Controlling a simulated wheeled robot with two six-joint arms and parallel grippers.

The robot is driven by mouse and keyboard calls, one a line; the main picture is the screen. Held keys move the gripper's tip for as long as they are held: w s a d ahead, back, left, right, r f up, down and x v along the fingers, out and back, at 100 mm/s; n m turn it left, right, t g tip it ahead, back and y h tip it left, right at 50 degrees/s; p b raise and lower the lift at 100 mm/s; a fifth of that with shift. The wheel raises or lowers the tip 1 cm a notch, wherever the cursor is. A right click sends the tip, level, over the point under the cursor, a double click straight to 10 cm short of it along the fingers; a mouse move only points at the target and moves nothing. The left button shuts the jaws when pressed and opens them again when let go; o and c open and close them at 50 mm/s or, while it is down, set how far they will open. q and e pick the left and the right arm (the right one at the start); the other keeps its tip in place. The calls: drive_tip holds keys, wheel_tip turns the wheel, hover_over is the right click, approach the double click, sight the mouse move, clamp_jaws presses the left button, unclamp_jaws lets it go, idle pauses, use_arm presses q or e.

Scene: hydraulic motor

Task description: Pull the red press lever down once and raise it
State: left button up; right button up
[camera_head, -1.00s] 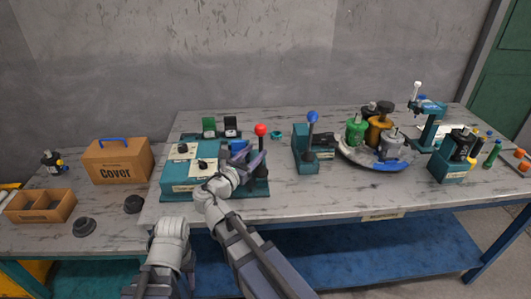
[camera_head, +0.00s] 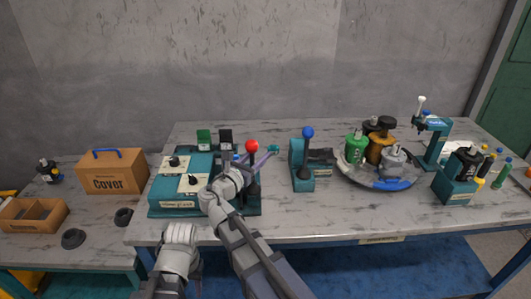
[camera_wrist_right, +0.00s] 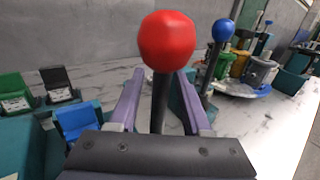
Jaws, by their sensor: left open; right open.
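The red press lever (camera_head: 252,146) stands upright, a red ball on a dark shaft, at the right end of the teal press station (camera_head: 165,192) in the head view. Its red ball (camera_wrist_right: 167,41) is large in the right wrist view. In the right wrist view the fingers of my right gripper (camera_wrist_right: 160,74) lie on either side of the shaft below the ball, apart from each other. Contact with the shaft cannot be told. Only grey links of my left arm show; its gripper is out of sight.
A blue-knobbed lever (camera_head: 308,133) on a teal base stands just right. A round tray (camera_head: 385,184) with motor parts and a teal stand (camera_head: 437,140) are farther right. A Cover box (camera_head: 112,170) is left. The front table strip is mostly clear.

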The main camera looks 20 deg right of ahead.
drive_tip(key=shift+a, duration=0.15)
clamp_jaws()
idle(1.3)
